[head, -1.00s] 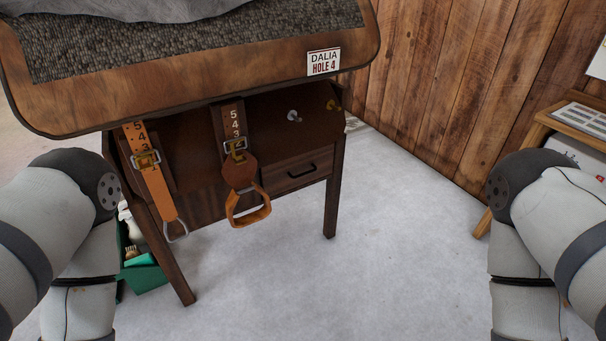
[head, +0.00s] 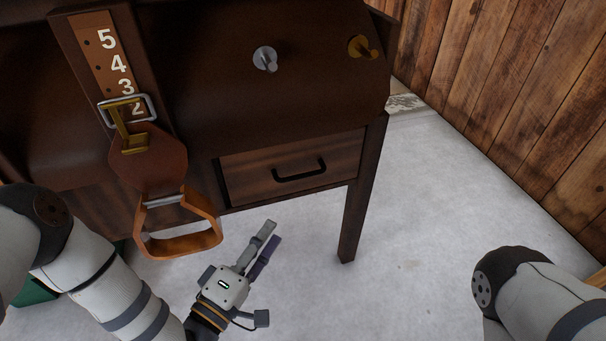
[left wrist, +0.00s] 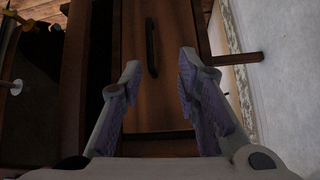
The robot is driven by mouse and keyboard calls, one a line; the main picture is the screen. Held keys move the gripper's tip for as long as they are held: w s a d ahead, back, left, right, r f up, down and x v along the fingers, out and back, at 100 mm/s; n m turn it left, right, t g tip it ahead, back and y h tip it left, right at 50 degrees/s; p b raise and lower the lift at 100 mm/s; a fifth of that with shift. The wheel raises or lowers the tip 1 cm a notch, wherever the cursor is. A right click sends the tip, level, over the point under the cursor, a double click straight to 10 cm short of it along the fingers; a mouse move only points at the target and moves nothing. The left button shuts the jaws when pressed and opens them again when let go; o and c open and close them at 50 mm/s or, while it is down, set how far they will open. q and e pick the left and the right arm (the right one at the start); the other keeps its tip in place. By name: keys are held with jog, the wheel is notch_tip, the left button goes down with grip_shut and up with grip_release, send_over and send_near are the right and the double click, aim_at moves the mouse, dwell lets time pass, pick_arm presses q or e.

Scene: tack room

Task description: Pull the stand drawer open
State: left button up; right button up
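The stand drawer (head: 240,180) is a brown wooden front under the dark stand, and it looks closed. Its black bar handle (head: 299,170) is on the front. My left gripper (head: 271,233) is open and empty, below and in front of the drawer in the head view. In the left wrist view the drawer front (left wrist: 170,105) fills the middle, and the handle (left wrist: 152,48) shows upright beyond the gap between the fingertips (left wrist: 159,72). The fingers do not appear to touch the handle. My right gripper is out of view; only part of my right arm shows.
An orange stirrup (head: 180,245) hangs on a numbered leather strap (head: 97,50) left of the drawer. A silver peg (head: 265,60) and a brass peg (head: 361,47) stick out above. A stand leg (head: 357,215) is to the right, with clear floor beyond.

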pick_arm(q)
jog(key=w+r+t, duration=0.1)
jog(key=w, duration=0.1)
jog(key=r+b, duration=0.2)
jog(key=b, duration=0.1)
send_over(292, 186)
jog(key=s, duration=0.4)
jog(key=shift+s+d+f, duration=0.1)
jog(key=shift+d+f, duration=0.05)
jog(key=shift+d, duration=0.25)
jog(key=shift+n, duration=0.3)
grip_shut()
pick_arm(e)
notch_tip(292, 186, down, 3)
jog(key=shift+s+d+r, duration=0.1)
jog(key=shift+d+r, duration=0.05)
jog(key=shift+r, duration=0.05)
